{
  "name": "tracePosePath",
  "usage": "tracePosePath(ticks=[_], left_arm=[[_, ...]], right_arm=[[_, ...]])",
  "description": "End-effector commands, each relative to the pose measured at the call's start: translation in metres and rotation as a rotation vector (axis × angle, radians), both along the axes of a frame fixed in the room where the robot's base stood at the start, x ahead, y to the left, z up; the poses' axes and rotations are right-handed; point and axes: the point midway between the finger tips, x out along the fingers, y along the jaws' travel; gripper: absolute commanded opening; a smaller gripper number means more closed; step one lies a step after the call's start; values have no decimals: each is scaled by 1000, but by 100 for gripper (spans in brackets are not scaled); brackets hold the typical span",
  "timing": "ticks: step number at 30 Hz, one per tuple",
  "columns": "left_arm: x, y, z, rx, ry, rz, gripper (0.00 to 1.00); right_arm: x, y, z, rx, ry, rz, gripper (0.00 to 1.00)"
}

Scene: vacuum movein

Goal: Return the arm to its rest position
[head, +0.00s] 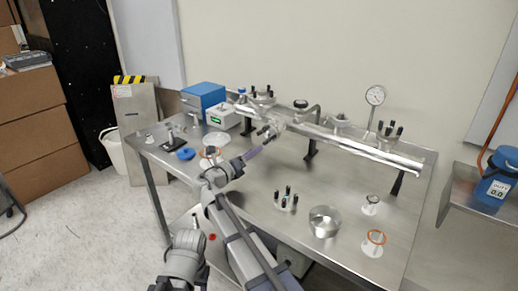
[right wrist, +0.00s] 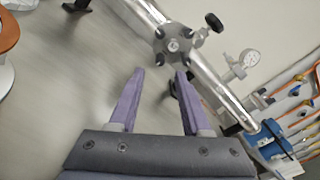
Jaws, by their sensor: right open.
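My right gripper (head: 262,144) reaches over the left-middle part of the steel table (head: 260,200), with its purple fingers pointing toward the metal manifold tube (head: 355,148). In the right wrist view my right gripper (right wrist: 158,90) is open, with nothing between its two fingers. The tube (right wrist: 215,85) and a round valve fitting (right wrist: 174,42) with dark knobs lie beyond the fingertips. My right arm stretches up from the bottom middle of the head view. My left gripper does not show.
A metal bowl (head: 324,221), small flanged pieces (head: 376,243) and a black-knobbed fitting (head: 286,200) stand on the table. A blue box (head: 203,97) and a pressure gauge (head: 375,95) stand at the back. A blue container (head: 497,175) is at the far right.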

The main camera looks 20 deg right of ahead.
Motion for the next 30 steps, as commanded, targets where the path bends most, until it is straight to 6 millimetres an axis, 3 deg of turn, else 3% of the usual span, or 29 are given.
tracePosePath(ticks=[6,17,20,30], left_arm=[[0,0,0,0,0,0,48],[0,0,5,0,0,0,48],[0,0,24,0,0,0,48],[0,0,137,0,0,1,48]], right_arm=[[-10,12,0,0,0,0,48],[-10,13,5,0,0,0,48],[-10,13,24,0,0,0,48],[-10,12,137,0,0,0,48]])
